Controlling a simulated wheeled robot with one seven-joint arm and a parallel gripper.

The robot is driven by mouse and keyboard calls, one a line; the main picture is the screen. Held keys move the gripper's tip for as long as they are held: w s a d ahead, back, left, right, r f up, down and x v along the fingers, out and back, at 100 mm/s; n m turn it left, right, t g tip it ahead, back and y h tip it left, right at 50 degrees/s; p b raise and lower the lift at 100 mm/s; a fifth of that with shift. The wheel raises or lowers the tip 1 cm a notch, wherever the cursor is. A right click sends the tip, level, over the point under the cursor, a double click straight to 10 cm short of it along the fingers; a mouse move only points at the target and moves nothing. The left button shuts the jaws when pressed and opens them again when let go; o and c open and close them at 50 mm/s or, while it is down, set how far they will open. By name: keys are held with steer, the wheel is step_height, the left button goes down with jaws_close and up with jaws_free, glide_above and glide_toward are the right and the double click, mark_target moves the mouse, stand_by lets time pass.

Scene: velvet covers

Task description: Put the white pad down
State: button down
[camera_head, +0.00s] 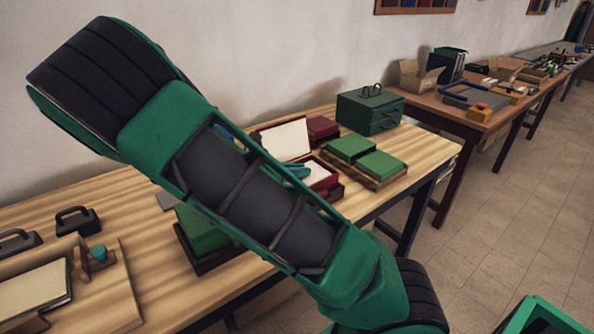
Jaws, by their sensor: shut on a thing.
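A white panel (285,140) stands tilted in a dark red frame, like the inside of an open lid. Below it a white surface (318,173) lies in a dark red box (331,191), partly covered by a teal piece (297,170) beside my arm. I cannot tell whether either white thing is the pad. A cream flat piece (35,291) lies in a wooden tray at the left.
The striped wooden table (165,285) also bears two green pads (380,165) on a wooden tray, a green block (203,235) partly behind my arm, a green drawer box (369,110) and black handled pieces (77,221). Bare wood shows at the front left and along the right edge.

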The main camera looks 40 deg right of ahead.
steer(key=shift+f, duration=0.6)
steer(key=c, duration=1.8)
jaws_free()
steer(key=shift+o, duration=0.2)
steer(key=shift+r, duration=0.1)
steer(key=shift+r, duration=0.3)
steer(key=v, duration=1.2)
steer(key=shift+r, duration=0.15)
steer(key=shift+s, duration=0.1)
